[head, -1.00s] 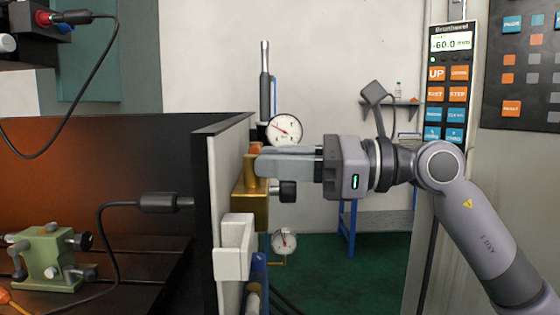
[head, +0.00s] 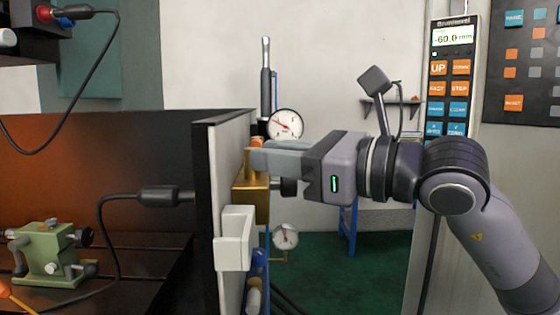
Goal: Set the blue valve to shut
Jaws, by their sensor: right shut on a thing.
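My right gripper (head: 256,160) reaches in from the right and is shut at the upright brass post with an orange top (head: 256,143), on a brass block (head: 250,203). Its fingers cover part of the post, so the exact grip is hidden. A blue part (head: 258,257), perhaps the blue valve, shows low beside the panel, below the brass block. It is partly hidden by a white bracket (head: 235,238), and its setting cannot be read. My right gripper is above it and apart from it. My left gripper is not in view.
A dial gauge (head: 285,125) is just behind my right gripper, and a smaller gauge (head: 285,237) hangs below. The upright panel (head: 205,200) stands left of the brass block. A pendant (head: 450,80) hangs at right. A green fixture (head: 48,252) sits at lower left.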

